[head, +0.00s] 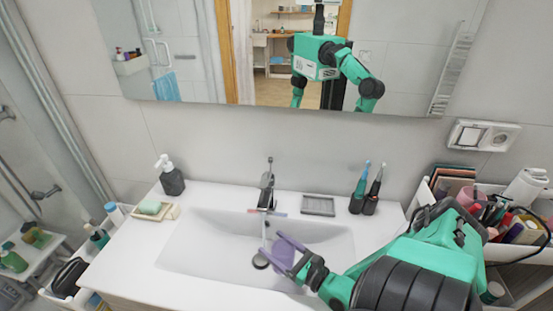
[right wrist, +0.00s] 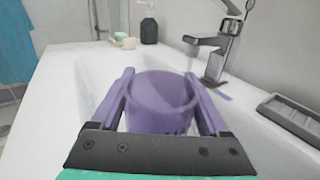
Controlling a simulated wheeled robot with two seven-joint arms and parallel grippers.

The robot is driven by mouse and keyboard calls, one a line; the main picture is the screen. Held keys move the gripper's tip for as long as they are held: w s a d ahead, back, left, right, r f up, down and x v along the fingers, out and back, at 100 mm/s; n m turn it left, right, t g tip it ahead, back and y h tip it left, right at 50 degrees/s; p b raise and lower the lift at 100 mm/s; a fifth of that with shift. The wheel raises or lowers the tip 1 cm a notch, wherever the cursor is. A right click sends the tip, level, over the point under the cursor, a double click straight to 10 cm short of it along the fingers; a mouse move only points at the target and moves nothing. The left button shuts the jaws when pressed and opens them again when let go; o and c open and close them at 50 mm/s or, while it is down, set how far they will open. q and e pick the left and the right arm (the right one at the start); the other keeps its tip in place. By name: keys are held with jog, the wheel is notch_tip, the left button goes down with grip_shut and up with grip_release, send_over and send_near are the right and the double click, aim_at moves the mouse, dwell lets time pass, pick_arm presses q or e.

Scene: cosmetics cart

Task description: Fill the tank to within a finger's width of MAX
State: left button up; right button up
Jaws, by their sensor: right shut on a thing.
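The tank, a purple see-through cup (right wrist: 160,103), is held over the sink basin (head: 200,247); it also shows in the head view (head: 283,250). My right gripper (right wrist: 159,76) is shut on it, one purple finger along each side. The black tap (head: 266,188) stands behind the basin, and it also shows in the right wrist view (right wrist: 208,48). A thin pale streak, perhaps water, hangs below the spout, close to the tank. I cannot make out a MAX mark or the water level. My left gripper is not in view.
A soap dispenser (head: 171,176) and a soap dish (head: 155,208) stand left of the basin. A grey ridged tray (head: 318,206) and two electric toothbrushes (head: 366,188) stand right of the tap. A crowded cart (head: 505,215) is at the right. A mirror (head: 200,60) hangs behind.

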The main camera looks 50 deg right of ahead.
aim_at(277, 248)
jog(key=w+f+b, duration=0.2)
jog(key=b, duration=0.1)
jog(key=shift+w+d, duration=0.2)
jog(key=shift+d, duration=0.1)
pick_arm(q)
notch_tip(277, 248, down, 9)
jog(key=b, duration=0.5)
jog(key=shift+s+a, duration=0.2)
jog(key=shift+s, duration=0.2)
pick_arm(e)
jog(key=w, duration=0.1)
jog(key=w+d+f, duration=0.1)
jog(key=w, duration=0.1)
jog(key=w+d+f, duration=0.1)
jog(key=w, duration=0.1)
jog(key=shift+d+f, duration=0.1)
jog(key=shift+f, duration=0.1)
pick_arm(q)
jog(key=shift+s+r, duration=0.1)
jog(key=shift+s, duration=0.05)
